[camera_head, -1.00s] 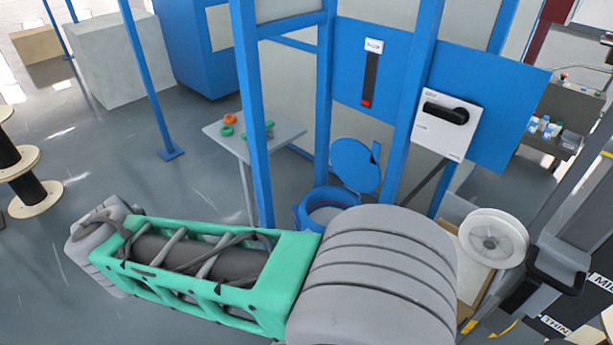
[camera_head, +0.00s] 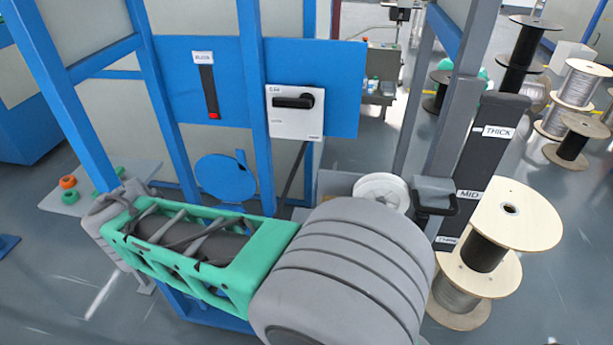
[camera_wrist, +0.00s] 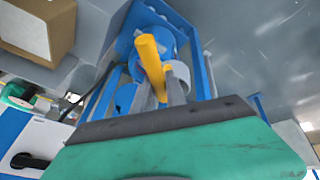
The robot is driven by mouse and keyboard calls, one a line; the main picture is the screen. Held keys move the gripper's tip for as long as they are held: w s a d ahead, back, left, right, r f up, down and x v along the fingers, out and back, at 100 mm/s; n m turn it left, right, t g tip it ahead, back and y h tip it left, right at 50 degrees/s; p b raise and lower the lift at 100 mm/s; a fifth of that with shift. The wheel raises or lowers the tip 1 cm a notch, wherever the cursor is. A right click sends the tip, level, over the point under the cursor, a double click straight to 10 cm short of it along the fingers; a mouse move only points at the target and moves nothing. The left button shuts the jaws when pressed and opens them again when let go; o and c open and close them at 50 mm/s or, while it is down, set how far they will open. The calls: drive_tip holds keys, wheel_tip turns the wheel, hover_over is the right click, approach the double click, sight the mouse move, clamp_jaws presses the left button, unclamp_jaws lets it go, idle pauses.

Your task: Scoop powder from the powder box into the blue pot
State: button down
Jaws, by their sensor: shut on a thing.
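My gripper (camera_wrist: 163,86) shows in the wrist view with its grey fingers closed around a tool with a yellow handle (camera_wrist: 151,62), likely the scoop. A pale round shape beside the handle may be its bowl; whether it holds powder I cannot tell. Behind the handle is a blue rounded body, likely the blue pot (camera_wrist: 137,66), inside a blue frame. In the head view the pot is hidden behind my arm; a round blue lid (camera_head: 225,178) stands up behind the arm. A brown box with a white face (camera_wrist: 62,25), possibly the powder box, is at the wrist view's upper left.
A blue frame with a panel carries a white switch box (camera_head: 296,113) with a black handle. A small table (camera_head: 62,198) with orange and green rings stands at left. Cable reels (camera_head: 505,215) and a dark post labelled THICK and MID (camera_head: 480,160) are at right.

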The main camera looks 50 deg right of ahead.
drive_tip(key=s+d+r+m+g+h+p, duration=0.1)
drive_tip(key=s+d+m+g+p, duration=0.2)
drive_tip(key=d, duration=0.7)
drive_tip(key=s+d+r+m+g+p, duration=0.1)
drive_tip(key=d+r+m+p, duration=0.1)
drive_tip(key=d+m, duration=0.6)
drive_tip(key=s+d+m+g+p, duration=0.35)
drive_tip(key=s+d+m, duration=0.25)
drive_tip(key=s+d, duration=1)
wheel_tip(320, 180, down, 13)
drive_tip(key=w+d+b, duration=0.1)
drive_tip(key=b, duration=0.7)
drive_tip(key=shift+w+d+t+b, duration=0.3)
drive_tip(key=shift+t, duration=0.05)
drive_tip(key=shift+f, duration=0.2)
drive_tip(key=shift+f+b, duration=0.5)
drive_tip(key=shift+b, duration=0.05)
